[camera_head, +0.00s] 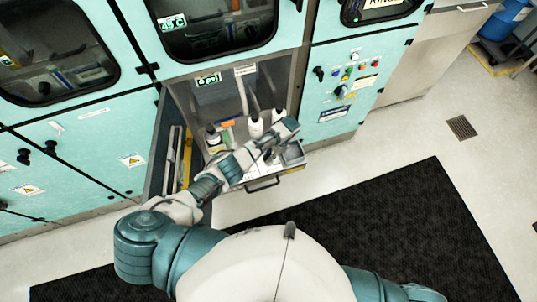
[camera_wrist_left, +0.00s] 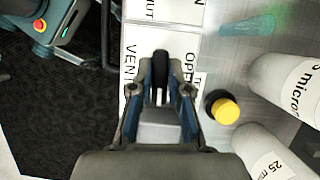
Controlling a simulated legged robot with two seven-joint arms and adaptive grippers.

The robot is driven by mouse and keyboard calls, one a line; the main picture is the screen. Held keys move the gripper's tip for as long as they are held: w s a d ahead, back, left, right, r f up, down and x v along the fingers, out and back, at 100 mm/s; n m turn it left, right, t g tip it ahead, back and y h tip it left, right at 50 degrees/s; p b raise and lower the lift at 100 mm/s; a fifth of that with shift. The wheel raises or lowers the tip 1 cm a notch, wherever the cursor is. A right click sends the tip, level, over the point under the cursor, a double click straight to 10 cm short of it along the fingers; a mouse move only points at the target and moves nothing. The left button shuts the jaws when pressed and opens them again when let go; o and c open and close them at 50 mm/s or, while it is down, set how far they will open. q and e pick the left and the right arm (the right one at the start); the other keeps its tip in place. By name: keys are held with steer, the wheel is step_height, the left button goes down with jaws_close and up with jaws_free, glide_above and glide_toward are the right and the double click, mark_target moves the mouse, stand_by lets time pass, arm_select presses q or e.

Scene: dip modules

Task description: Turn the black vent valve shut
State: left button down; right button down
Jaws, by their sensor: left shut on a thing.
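The black vent valve handle (camera_wrist_left: 160,68) is upright in the left wrist view, between the fingers of my left gripper (camera_wrist_left: 163,92). The gripper is shut on it. In the head view my left gripper (camera_head: 270,155) is over the pulled-out tray (camera_head: 264,183), and the valve cannot be made out there. My right gripper is out of view.
A black, yellow-topped knob (camera_wrist_left: 222,108) stands close right of the fingers. Teal cabinets (camera_head: 340,100) flank the bay. Black mat (camera_head: 400,220) covers the floor.

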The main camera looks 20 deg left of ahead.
arm_select(q)
steer(key=shift+w+d+r+m+t, duration=0.2)
steer(key=shift+d+m+t, duration=0.15)
steer(key=shift+m, duration=0.15)
steer(key=c, duration=1.1)
jaws_free()
steer(key=shift+f, duration=0.15)
steer(key=shift+d, duration=0.1)
steer(key=v, duration=1.2)
steer(key=shift+w+d+f, duration=0.1)
steer(key=shift+w+d, duration=0.1)
steer(key=shift+a, duration=0.15)
